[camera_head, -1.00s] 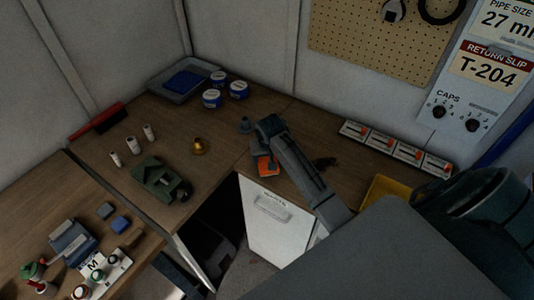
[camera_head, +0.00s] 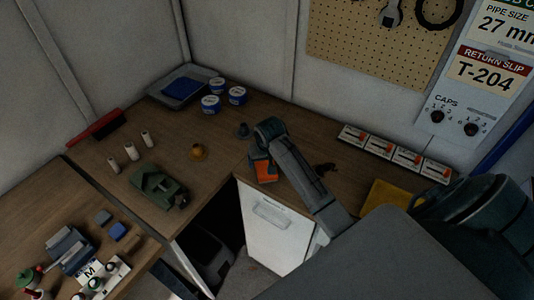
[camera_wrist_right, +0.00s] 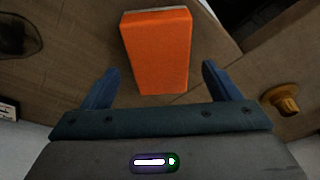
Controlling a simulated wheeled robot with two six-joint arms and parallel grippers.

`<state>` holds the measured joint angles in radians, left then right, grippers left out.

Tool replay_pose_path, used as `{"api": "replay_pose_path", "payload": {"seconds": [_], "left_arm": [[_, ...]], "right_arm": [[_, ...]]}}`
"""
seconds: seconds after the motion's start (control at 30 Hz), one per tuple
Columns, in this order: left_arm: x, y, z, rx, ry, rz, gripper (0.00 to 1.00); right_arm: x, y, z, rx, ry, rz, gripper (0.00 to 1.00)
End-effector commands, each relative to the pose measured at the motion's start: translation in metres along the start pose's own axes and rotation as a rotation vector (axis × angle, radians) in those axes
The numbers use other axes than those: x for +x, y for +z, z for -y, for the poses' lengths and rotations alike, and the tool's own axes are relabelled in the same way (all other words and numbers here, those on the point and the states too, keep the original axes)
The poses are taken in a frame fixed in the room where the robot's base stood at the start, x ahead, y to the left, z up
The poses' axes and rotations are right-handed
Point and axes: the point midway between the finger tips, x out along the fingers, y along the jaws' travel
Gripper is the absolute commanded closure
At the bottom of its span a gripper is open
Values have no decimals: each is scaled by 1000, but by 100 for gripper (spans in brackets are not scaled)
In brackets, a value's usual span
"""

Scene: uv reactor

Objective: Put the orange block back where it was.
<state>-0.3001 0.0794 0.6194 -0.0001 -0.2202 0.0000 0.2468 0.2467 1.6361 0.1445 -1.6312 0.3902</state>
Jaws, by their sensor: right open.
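The orange block (camera_head: 264,172) lies on the wooden bench near its front edge, above the white cabinet door. In the right wrist view the orange block (camera_wrist_right: 158,50) has a pale strip along its far end. My right gripper (camera_head: 259,155) points down at the block, and my wrist partly hides it in the head view. In the right wrist view my right gripper (camera_wrist_right: 160,76) is open, with a blue finger on either side of the block's near end and a gap on both sides. I cannot tell the fingertips' height over the bench. My left gripper is not in view.
A brass piece (camera_head: 198,152) and a small dark blue-grey piece (camera_head: 242,130) stand left of my right gripper. A dark flat item (camera_head: 325,168) lies to its right. A row of white-and-orange boxes (camera_head: 395,152) lines the wall. A yellow tray (camera_head: 385,197) sits near my arm.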

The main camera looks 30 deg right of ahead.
Motion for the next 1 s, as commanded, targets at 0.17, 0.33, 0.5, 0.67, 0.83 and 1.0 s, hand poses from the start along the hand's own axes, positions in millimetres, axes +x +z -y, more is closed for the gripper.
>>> {"api": "replay_pose_path", "payload": {"seconds": [0.17,0.33,0.5,0.67,0.83,1.0], "left_arm": [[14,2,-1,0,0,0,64],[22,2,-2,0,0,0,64],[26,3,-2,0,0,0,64],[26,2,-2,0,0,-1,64],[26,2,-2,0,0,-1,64],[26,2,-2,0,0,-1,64]], "right_arm": [[-37,0,0,-1,-1,-7,17],[-72,0,0,-1,0,-6,17],[-93,0,0,0,-1,-2,17],[-101,0,0,0,0,-1,17],[-101,0,0,0,0,0,17],[-98,6,0,-9,0,1,17]]}}
